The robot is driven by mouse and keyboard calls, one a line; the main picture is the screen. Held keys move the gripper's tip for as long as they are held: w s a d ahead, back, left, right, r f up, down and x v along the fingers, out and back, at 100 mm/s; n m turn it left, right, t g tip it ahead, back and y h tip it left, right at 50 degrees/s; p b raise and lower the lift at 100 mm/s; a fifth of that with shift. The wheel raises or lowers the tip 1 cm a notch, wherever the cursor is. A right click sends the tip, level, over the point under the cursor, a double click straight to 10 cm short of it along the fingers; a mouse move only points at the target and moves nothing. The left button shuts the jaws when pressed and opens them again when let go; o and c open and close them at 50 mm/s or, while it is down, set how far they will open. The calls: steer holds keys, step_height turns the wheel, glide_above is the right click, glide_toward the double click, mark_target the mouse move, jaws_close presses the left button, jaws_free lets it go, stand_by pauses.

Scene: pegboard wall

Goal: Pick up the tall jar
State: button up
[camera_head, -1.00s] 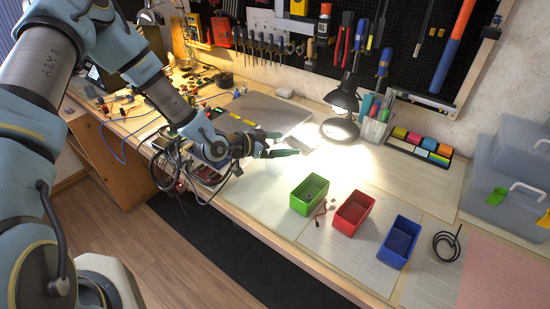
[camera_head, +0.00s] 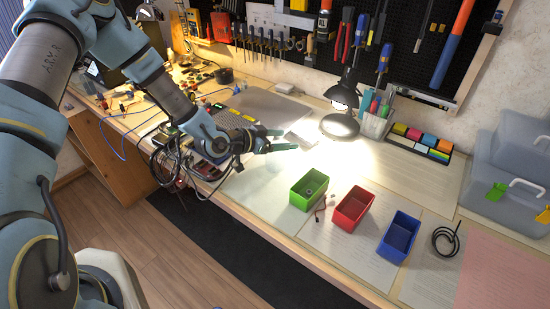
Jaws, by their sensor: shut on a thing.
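My gripper (camera_head: 280,140) is over the bright part of the bench, left of the lamp, with its two dark green fingers pointing right. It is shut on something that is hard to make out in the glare. A faint, pale see-through shape (camera_head: 272,164) shows just below the fingers and looks like the clear tall jar. Its outline is blurred, and I cannot tell whether it touches the bench.
Green (camera_head: 308,188), red (camera_head: 353,208) and blue (camera_head: 399,237) bins stand right of my gripper. A small grey round thing (camera_head: 309,195) is in the green bin. A black lamp (camera_head: 340,122) and pen holder (camera_head: 375,123) stand behind. A black cable coil (camera_head: 446,241) lies right.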

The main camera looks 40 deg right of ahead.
jaws_close()
steer(key=shift+r, duration=0.1)
